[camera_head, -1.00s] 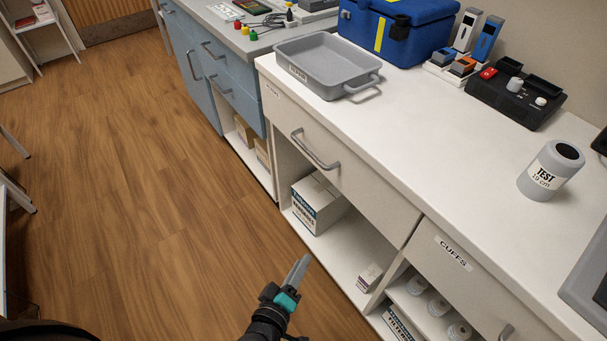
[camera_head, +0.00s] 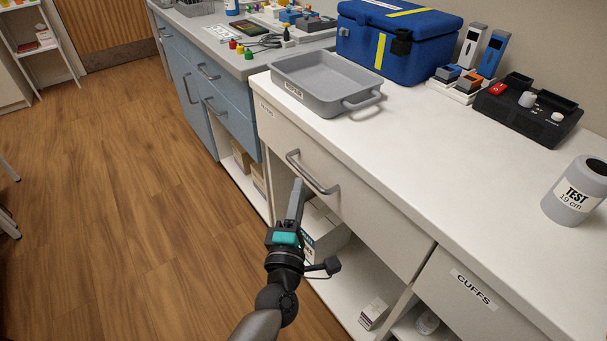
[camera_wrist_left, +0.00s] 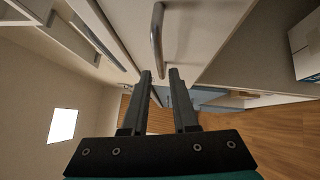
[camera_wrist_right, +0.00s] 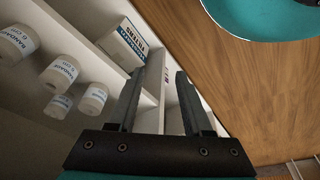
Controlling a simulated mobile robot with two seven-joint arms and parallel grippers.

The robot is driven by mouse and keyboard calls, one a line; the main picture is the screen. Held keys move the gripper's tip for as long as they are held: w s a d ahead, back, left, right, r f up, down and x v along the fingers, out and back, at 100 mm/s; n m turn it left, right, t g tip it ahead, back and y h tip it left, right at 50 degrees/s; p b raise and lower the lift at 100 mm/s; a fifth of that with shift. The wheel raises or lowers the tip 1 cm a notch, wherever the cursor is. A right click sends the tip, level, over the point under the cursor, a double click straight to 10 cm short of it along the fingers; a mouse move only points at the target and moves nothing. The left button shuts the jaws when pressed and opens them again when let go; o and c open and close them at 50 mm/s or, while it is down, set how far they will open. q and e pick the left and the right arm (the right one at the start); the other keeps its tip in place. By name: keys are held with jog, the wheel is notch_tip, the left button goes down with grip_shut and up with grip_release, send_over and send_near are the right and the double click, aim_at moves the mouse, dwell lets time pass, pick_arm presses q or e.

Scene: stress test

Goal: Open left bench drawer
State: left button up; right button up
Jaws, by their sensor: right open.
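The left bench drawer (camera_head: 365,210) is a pale front under the white worktop, and it looks shut. Its grey bar handle (camera_head: 312,174) runs along the upper front; it also shows in the left wrist view (camera_wrist_left: 157,38). My left gripper (camera_head: 297,188) is just below and in front of the handle in the head view. In the left wrist view its two fingers (camera_wrist_left: 160,73) are apart and empty, with the handle just beyond their tips. My right gripper (camera_wrist_right: 161,72) is open and empty in its wrist view, facing low shelves; the head view does not show it.
A drawer labelled CUFFS (camera_head: 480,300) is to the right. Open shelves below hold a box (camera_head: 325,235) and a small carton (camera_head: 373,313). A grey tray (camera_head: 340,103) and blue cooler (camera_head: 440,55) stand on the worktop (camera_head: 430,150). The wood floor (camera_head: 110,200) at left is clear.

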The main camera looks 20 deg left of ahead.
aim_at(304, 171)
pick_arm(q)
jog(key=shift+w+a+r+b, duration=0.1)
jog(key=shift+w+b, duration=0.05)
jog(key=shift+w, duration=0.85)
jog(key=shift+w+a+r+b, duration=0.15)
jog(key=shift+w, duration=0.8)
jog(key=shift+w+a+r+b, duration=0.1)
jog(key=shift+w+b, duration=0.05)
jog(key=shift+w, duration=0.85)
pick_arm(e)
jog(key=shift+w+a+r, duration=0.1)
jog(key=shift+w+r, duration=0.2)
jog(key=shift+r, duration=0.25)
jog(key=shift+w+r, duration=0.25)
jog(key=shift+r, duration=0.3)
pick_arm(q)
jog(key=shift+c, duration=0.4)
grip_shut()
